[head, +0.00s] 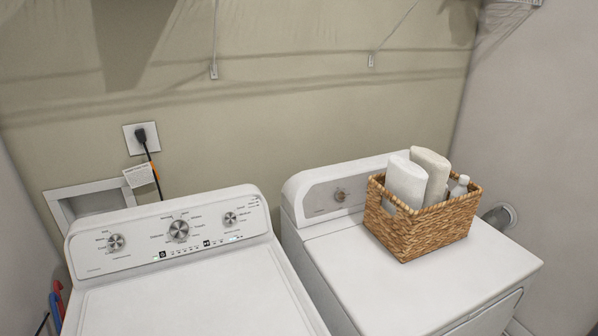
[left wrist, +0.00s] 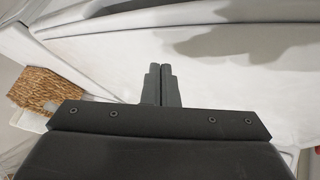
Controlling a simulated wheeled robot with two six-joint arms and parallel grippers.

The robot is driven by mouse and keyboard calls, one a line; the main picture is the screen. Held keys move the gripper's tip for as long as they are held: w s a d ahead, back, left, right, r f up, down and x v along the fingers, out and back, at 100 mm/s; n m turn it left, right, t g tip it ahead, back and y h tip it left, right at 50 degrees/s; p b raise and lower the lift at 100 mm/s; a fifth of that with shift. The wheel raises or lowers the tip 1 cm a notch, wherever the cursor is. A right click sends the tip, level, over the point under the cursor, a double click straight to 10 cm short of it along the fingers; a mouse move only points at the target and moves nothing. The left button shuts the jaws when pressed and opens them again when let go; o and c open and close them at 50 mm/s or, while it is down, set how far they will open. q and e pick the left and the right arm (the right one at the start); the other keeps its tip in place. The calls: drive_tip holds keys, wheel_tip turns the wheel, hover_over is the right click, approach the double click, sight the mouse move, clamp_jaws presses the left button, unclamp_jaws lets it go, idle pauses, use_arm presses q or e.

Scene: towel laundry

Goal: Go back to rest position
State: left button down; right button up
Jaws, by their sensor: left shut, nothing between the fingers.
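My left gripper (left wrist: 160,84) shows in the left wrist view, with its two dark fingers together and nothing between them. A pale, flat, shadowed surface lies beyond the fingers. Neither gripper shows in the head view. My right gripper is in neither view.
A white washer (head: 190,298) stands at left and a white dryer (head: 430,290) at right, with a narrow gap between. A wicker basket (head: 425,232) with towels (head: 406,182) and a bottle (head: 459,186) sits on the dryer. The basket also shows in the left wrist view (left wrist: 45,87).

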use_arm(q)
drive_tip(key=s+r+g+y, duration=0.3)
drive_tip(key=s+y, duration=0.2)
drive_tip(key=s, duration=0.8)
wheel_tip(320, 180, down, 31)
drive_tip(key=a+g+b, duration=0.2)
drive_tip(key=b, duration=0.4)
drive_tip(key=s+f+b, duration=0.2)
drive_tip(key=s+f, duration=0.5)
drive_tip(key=f, duration=0.3)
drive_tip(key=s+d+f+h+b, duration=0.1)
drive_tip(key=s+f+b, duration=0.2)
drive_tip(key=s+f, duration=0.5)
wheel_tip(320, 180, down, 3)
drive_tip(key=shift+m+g, duration=0.3)
drive_tip(key=shift+g, duration=0.1)
